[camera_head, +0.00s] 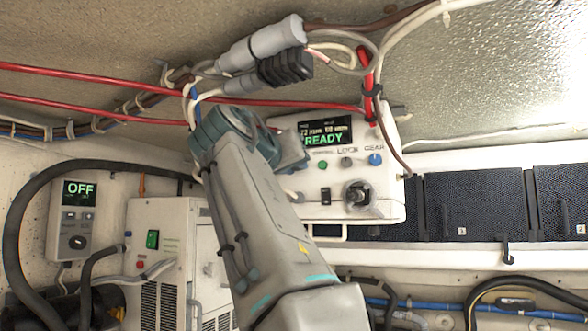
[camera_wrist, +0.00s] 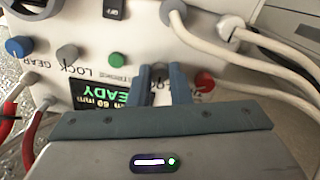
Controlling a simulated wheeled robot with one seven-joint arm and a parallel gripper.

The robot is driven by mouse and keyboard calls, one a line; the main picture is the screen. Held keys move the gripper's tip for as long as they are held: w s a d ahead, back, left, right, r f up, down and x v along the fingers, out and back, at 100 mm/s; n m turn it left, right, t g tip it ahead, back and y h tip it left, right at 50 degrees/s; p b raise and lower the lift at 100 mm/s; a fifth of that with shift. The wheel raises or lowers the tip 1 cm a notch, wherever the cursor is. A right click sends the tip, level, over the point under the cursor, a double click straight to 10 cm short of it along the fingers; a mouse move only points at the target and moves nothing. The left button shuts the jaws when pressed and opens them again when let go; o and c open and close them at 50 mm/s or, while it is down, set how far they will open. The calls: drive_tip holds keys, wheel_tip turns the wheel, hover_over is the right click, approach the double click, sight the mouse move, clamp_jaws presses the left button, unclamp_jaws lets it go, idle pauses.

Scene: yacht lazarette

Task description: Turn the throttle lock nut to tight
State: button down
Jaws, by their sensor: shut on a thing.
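The white control panel (camera_head: 388,128) has a display reading READY. Its labels include LOCK and GEAR. My gripper (camera_wrist: 160,75) is at the panel, between the green button (camera_wrist: 117,59) and the red knob (camera_wrist: 205,81) in the wrist view. Its two blue-grey fingers are closed on a small dark part (camera_wrist: 158,71) that appears to be the throttle lock nut. The fingers hide most of it, and a label beside it is only partly readable. I cannot tell how far it is turned. In the head view my arm hides the panel's left part.
A grey knob (camera_head: 346,162) sits under LOCK and a blue knob (camera_head: 376,158) under GEAR. Below them is a black knob (camera_head: 357,194). White cables (camera_wrist: 215,60) run close beside my gripper. A grey cable connector (camera_head: 262,44) hangs above. A unit reading OFF (camera_head: 76,222) is on the left.

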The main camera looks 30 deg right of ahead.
drive_tip(key=shift+w+f+m, duration=0.1)
drive_tip(key=shift+f+m, duration=0.15)
drive_tip(key=shift+m, duration=0.15)
drive_tip(key=c, duration=1.3)
unclamp_jaws()
drive_tip(key=shift+a, duration=0.1)
drive_tip(key=shift+c, duration=0.2)
drive_tip(key=shift+r, duration=0.1)
drive_tip(key=b+v, duration=0.2)
drive_tip(key=v, duration=1.2)
